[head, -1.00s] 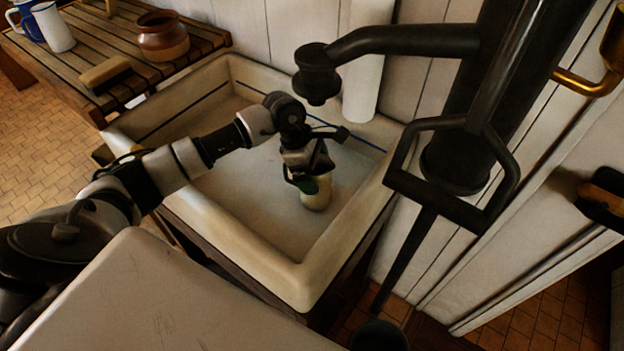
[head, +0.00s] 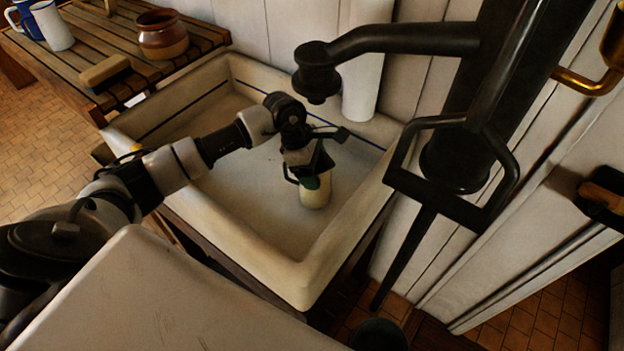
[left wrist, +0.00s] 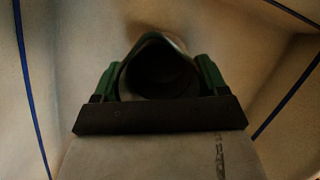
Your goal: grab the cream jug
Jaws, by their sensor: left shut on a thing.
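The cream jug (head: 314,194) is in the white sink, low in the sink's right half in the head view. My left gripper (head: 309,181) is above it and shut on its upper part. In the left wrist view the jug's dark round mouth (left wrist: 160,70) lies between the two green finger pads, one on each side, and its pointed lip is at the top. The gripper hides much of the jug's top in the head view. I cannot tell whether the jug touches the sink floor. My right gripper is not in view.
The deep sink (head: 245,237) has raised walls around the jug. A black pump (head: 455,150) with a spout stands at its right. A slatted rack (head: 85,45) at the back left holds a brown pot (head: 162,36), a brush (head: 105,73) and a white jug (head: 53,27).

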